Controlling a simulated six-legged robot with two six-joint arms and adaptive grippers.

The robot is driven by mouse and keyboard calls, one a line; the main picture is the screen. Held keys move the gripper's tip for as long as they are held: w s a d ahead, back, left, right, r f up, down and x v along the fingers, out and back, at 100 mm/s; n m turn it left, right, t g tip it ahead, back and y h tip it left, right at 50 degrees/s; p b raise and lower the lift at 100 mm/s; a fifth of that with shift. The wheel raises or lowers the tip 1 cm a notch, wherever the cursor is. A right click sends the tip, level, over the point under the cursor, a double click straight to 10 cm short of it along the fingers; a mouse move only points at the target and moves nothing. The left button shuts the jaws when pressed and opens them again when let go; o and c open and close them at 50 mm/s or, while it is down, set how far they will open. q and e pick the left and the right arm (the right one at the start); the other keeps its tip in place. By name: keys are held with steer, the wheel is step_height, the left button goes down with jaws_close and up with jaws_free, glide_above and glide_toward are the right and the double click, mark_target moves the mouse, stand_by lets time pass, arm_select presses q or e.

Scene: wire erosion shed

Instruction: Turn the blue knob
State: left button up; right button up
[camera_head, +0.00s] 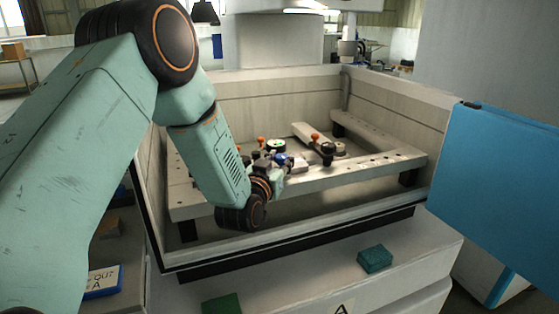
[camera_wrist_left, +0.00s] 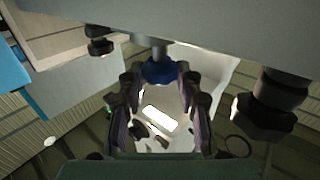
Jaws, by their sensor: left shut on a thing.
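The blue knob (camera_head: 281,158) is small in the head view, on a fixture on the frame inside the machine's tank. It also shows in the left wrist view (camera_wrist_left: 160,72), on a short pale stem below a grey bar. My left gripper (camera_head: 273,163) is at the knob, largely hidden behind my own wrist in the head view. In the left wrist view its dark fingers (camera_wrist_left: 160,82) stand on both sides of the knob, shut on it. My right gripper is in neither view.
Black knobs (camera_head: 327,149) and orange-tipped clamps (camera_head: 315,137) stand close by on the tank's metal frame (camera_head: 330,170). Tank walls (camera_head: 395,114) rise around the back and right. A blue panel (camera_head: 500,190) is at the right. A teal block (camera_head: 374,258) lies on the front ledge.

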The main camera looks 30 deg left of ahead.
arm_select(q)
steer(key=shift+d, duration=0.1)
steer(key=shift+w+d+n+g+y, duration=0.15)
steer(key=shift+n+g+y, duration=0.25)
steer(key=shift+n+y, duration=0.9)
steer(key=shift+d+n+g+y, duration=0.1)
steer(key=shift+n+g+y, duration=0.55)
steer(key=shift+y, duration=0.95)
steer(key=o, duration=1.2)
steer(key=shift+c, duration=0.2)
